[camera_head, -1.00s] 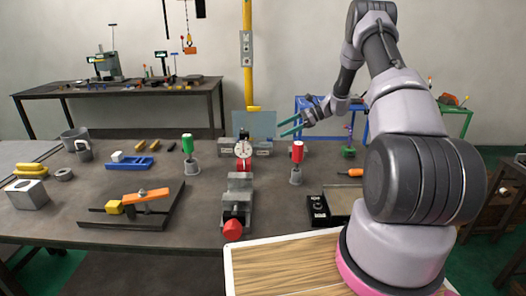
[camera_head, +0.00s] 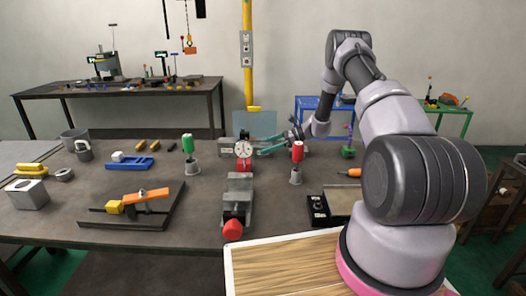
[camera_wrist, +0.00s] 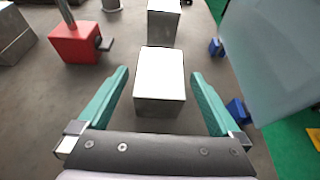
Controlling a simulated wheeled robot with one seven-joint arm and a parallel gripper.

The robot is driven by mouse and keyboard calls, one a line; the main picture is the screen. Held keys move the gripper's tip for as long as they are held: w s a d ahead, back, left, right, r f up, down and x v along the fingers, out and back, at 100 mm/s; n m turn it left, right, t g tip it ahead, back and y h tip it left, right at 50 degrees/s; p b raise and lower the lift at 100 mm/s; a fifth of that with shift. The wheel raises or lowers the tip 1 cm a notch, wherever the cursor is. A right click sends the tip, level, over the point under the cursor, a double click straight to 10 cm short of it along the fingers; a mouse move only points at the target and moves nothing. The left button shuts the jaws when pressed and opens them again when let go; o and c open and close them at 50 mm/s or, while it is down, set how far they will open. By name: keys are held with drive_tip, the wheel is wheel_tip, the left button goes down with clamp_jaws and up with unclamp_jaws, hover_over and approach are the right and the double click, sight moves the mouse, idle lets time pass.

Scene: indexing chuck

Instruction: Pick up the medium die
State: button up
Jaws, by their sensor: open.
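My gripper (camera_head: 266,147) is open, with two teal fingers pointing left at the back of the bench. In the wrist view, a grey metal block (camera_wrist: 160,80) with a bright top sits between the open fingers (camera_wrist: 160,76), with a gap on each side. A second grey block (camera_wrist: 163,20) stands farther ahead, beyond the fingertips. These look like dies; I cannot tell for certain which is the medium one. In the head view, a grey block (camera_head: 226,147) shows left of the dial gauge (camera_head: 243,149); the fingers and gauge hide part of that area.
The gauge's red base (camera_wrist: 75,42) stands left of the fingers in the wrist view. A translucent panel (camera_wrist: 275,55) rises to the right. A red-handled tool in a stand (camera_head: 297,155) is close to my gripper. The vise (camera_head: 238,195) lies nearer the front.

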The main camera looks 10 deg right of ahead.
drive_tip(key=shift+x, duration=1.05)
clamp_jaws()
drive_tip(key=shift+w+r, duration=0.1)
